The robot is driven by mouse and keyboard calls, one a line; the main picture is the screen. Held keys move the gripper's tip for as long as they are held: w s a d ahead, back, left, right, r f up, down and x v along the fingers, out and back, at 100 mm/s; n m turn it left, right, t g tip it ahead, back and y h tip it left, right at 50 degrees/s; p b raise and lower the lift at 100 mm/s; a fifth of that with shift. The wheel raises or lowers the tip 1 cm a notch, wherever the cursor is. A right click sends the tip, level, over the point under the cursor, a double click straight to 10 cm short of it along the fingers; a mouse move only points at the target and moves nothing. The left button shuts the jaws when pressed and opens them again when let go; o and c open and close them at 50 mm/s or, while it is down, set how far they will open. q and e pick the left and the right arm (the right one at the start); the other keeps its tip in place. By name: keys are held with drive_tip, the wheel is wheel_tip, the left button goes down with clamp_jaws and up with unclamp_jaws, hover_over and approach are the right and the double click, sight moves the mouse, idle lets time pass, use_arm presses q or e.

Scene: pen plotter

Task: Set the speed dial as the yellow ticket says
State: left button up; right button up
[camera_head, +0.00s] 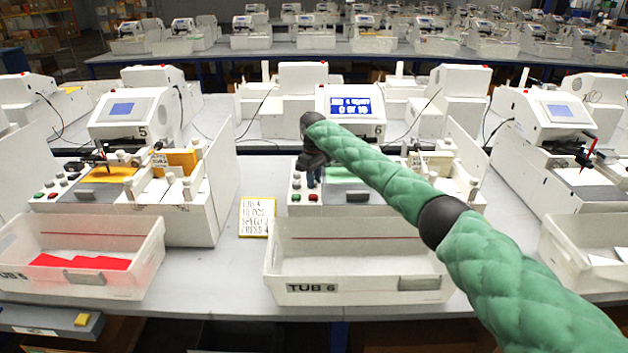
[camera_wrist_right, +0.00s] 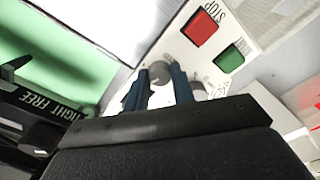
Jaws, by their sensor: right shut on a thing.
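The yellow ticket (camera_head: 257,217) lies on the table left of tub 6; its small print seems to include a line "SPEED 2", but the digit is hard to read. My right gripper (camera_head: 313,178) reaches down to the control panel of plotter 6. In the right wrist view, its two dark blue fingers (camera_wrist_right: 161,84) are shut on a round grey dial (camera_wrist_right: 159,71). The dial's pointer and scale cannot be made out, and a label beside it is partly covered. My left gripper is not in view.
The red STOP button (camera_wrist_right: 201,27) and a green button (camera_wrist_right: 230,59) sit close to the fingers. Tub 6 (camera_head: 355,262) stands in front of plotter 6. Its screen (camera_head: 350,104) is lit blue. Plotter 5 (camera_head: 128,115) stands to the left, with a tub of red cards before it.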

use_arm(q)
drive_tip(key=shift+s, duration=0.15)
use_arm(e)
drive_tip(key=shift+r, duration=0.15)
drive_tip(key=o, duration=1)
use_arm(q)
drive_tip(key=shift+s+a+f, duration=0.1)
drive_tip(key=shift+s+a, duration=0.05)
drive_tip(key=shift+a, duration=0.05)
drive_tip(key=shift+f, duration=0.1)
use_arm(e)
drive_tip(key=shift+r, duration=0.25)
wheel_tip(320, 180, up, 6)
drive_tip(key=b, duration=0.2)
drive_tip(key=shift+r+b, duration=0.15)
drive_tip(key=shift+b, duration=0.2)
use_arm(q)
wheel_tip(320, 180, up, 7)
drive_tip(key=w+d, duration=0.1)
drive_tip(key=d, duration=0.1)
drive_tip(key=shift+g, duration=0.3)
use_arm(e)
drive_tip(key=shift+r, duration=0.45)
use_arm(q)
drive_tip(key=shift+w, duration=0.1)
